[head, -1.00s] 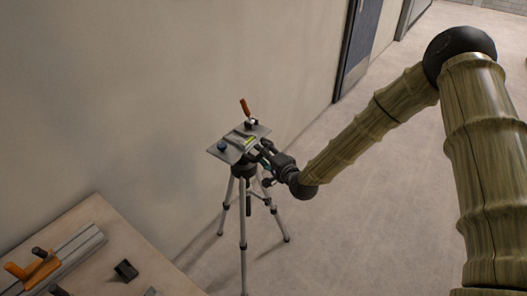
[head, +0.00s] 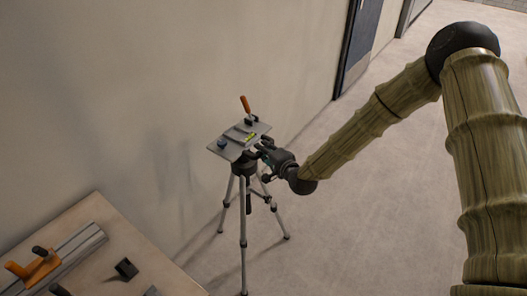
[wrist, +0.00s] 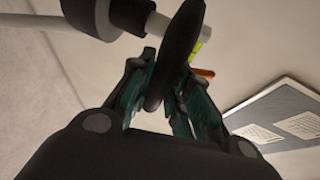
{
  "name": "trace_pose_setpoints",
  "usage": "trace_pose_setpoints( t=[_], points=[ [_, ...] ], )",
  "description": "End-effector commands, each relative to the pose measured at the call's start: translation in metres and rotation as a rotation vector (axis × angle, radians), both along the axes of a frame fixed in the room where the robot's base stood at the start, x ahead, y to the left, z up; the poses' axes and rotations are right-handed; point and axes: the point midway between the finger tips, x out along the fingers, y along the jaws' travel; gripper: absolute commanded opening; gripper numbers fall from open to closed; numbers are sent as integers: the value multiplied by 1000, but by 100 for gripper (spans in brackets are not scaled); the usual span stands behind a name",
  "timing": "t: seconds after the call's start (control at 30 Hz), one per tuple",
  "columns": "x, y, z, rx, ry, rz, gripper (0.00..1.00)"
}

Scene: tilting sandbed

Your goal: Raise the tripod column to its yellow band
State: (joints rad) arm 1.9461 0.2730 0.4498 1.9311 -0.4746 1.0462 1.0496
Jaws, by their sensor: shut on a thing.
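The tripod (head: 243,215) stands on the floor near the wall, upright on spread grey legs with dark joints. My gripper (head: 262,150) reaches in from the right, just under the plate's right edge. In the wrist view its teal-lined fingers (wrist: 160,82) are shut on a dark elongated part (wrist: 182,45) of the tripod. A pale rod with a dark collar (wrist: 92,14) shows beside it. I cannot clearly make out a yellow band on the column.
A wooden bench (head: 95,215) at lower left holds a metal rail with an orange-and-black clamp (head: 33,269) and a small black block (head: 126,268). The wall is close behind the tripod. Open floor lies to its right, and a dark door (head: 357,45) stands beyond.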

Motion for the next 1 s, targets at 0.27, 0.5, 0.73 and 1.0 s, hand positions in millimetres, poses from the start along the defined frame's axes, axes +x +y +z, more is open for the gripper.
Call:
trace_pose_setpoints(
  t=[0.27,0.5,0.73,1.0],
  points=[
    [6,0,84,11,-21,-6,0],
    [7,0,129,9,-22,-6,0],
    [7,0,139,9,-22,-5,0],
    [7,0,139,9,-23,-5,29]
  ],
)
